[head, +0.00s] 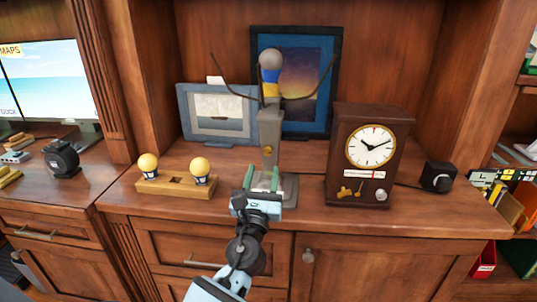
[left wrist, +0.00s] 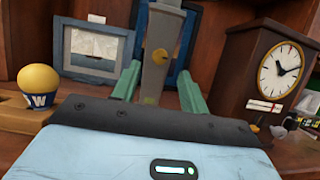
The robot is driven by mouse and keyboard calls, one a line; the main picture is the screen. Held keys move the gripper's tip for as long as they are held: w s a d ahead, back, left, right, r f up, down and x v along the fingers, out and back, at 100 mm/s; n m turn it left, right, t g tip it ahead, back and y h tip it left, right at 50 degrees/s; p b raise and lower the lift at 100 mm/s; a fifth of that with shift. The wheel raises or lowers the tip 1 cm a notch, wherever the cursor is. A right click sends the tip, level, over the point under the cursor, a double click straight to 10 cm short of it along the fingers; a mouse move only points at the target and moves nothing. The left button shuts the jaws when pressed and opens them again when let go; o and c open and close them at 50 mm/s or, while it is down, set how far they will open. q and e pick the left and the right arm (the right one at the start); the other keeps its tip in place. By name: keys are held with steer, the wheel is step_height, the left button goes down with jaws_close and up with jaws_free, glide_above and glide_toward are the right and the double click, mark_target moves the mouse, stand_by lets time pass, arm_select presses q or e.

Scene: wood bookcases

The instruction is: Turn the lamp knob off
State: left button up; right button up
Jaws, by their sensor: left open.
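The lamp (head: 270,133) is a grey tapered post on a square base, with dark curved arms and a round grey top. Its small brass knob (head: 267,151) is on the front of the post; it also shows in the left wrist view (left wrist: 158,56). I cannot tell whether the lamp is lit. My left gripper (head: 262,178) is open, low in front of the lamp. In the left wrist view, the green fingers of my left gripper (left wrist: 158,82) stand apart, with the post and knob seen between them. The right gripper is not in view.
A wooden clock (head: 343,184) stands right of the lamp, and a small black box (head: 437,176) further right. A wooden block with two yellow-topped figures (head: 176,187) is at left. Framed pictures (head: 217,122) lean behind. The cabinet top's front edge is near.

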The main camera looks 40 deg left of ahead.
mark_target(267, 152)
arm_select(q)
steer(key=shift+x, duration=3.2)
steer(key=shift+c, duration=0.4)
steer(key=c, duration=0.9)
jaws_close()
